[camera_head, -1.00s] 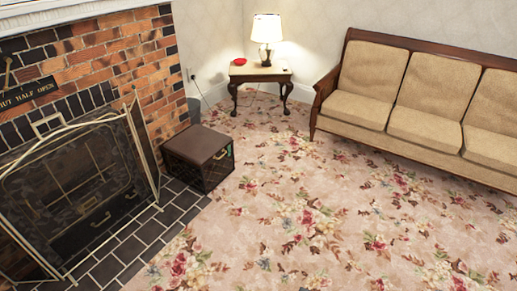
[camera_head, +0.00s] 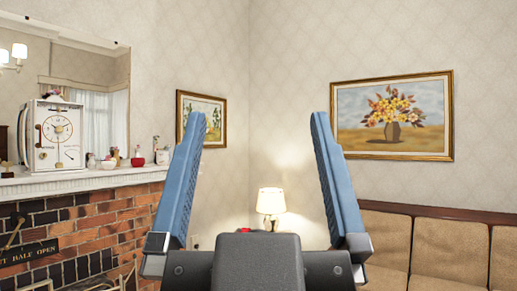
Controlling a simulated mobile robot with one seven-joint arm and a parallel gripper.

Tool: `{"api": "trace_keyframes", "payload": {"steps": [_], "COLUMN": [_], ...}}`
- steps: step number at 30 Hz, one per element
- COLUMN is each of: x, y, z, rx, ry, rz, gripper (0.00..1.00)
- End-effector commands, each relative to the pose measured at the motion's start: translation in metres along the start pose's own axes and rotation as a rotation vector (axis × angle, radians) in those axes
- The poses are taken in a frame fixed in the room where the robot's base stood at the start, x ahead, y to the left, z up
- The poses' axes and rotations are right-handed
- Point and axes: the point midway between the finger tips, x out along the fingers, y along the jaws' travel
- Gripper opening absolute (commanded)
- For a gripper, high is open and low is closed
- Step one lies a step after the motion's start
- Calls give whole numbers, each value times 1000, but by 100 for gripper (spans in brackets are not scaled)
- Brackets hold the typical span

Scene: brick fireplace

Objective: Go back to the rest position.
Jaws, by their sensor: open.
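My gripper (camera_head: 258,122) shows in the head view, raised at the lower middle with its two blue fingers pointing up. The fingers are wide apart and nothing is between them. The gripper's dark body hides the table under the lamp and part of the floor.
A brick fireplace (camera_head: 95,228) is at left, its white mantel (camera_head: 70,183) bearing a clock (camera_head: 57,135) and small ornaments. A lit lamp (camera_head: 271,202) stands behind my gripper. A sofa (camera_head: 455,255) is at lower right. Two framed pictures (camera_head: 391,117) hang on the walls.

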Motion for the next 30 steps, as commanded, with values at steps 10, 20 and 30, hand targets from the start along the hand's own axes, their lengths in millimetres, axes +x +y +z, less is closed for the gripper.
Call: {"api": "trace_keyframes", "payload": {"steps": [10, 20, 30], "x": [10, 73, 105], "y": [0, 0, 0], "z": [-7, -66, -96], "rx": [1, 1, 1], "ry": [-5, -7, -7], "rz": [0, 0, -1], "gripper": [100, 100, 100]}}
